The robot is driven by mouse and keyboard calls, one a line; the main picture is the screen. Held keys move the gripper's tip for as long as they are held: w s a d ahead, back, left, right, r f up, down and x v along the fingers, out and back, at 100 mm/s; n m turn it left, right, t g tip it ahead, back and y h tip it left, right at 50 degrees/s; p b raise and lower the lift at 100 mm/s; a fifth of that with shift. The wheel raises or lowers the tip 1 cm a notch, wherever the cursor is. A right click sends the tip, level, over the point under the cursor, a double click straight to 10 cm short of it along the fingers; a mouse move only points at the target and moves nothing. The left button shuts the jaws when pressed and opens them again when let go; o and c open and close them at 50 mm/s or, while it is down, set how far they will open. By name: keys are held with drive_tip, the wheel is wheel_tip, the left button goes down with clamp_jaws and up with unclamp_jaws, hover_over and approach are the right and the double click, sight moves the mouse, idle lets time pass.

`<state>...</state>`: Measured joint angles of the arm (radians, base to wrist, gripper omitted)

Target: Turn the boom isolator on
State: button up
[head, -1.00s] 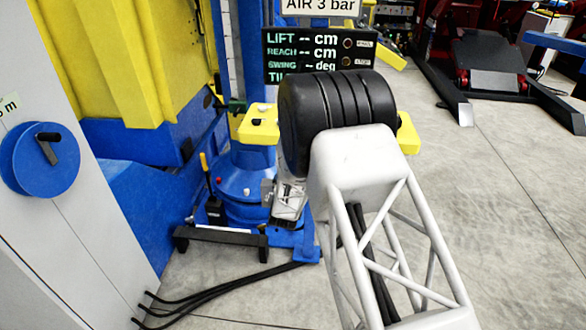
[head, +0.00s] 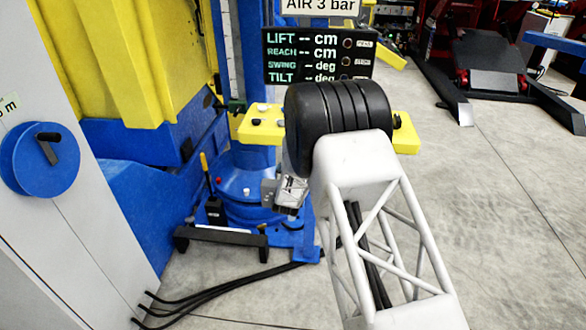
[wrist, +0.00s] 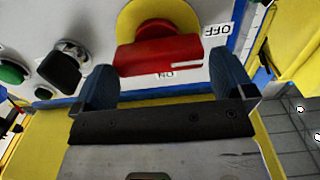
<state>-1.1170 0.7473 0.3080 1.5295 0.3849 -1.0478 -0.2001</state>
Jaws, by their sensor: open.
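The boom isolator is a red handle (wrist: 158,55) on a yellow disc (wrist: 128,14), in the wrist view. An OFF label (wrist: 218,30) is to its right and an ON label (wrist: 165,76) just below it, both upside down in this view. My gripper (wrist: 162,66) is open, with one blue finger at each side of the red handle's near end. I cannot tell whether either finger touches it. In the head view my gripper (head: 288,191) shows small and grey beside the blue column; the isolator cannot be made out there.
In the wrist view a green button (wrist: 12,73) and a dark square-looking knob (wrist: 60,68) lie left of the isolator. In the head view a yellow control bar (head: 258,124) and a readout panel (head: 290,70) stand behind my arm. Hoses (head: 220,290) run along the floor.

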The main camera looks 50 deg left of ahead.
drive_tip(key=shift+x, duration=0.95)
drive_tip(key=shift+c, duration=0.3)
drive_tip(key=c, duration=0.7)
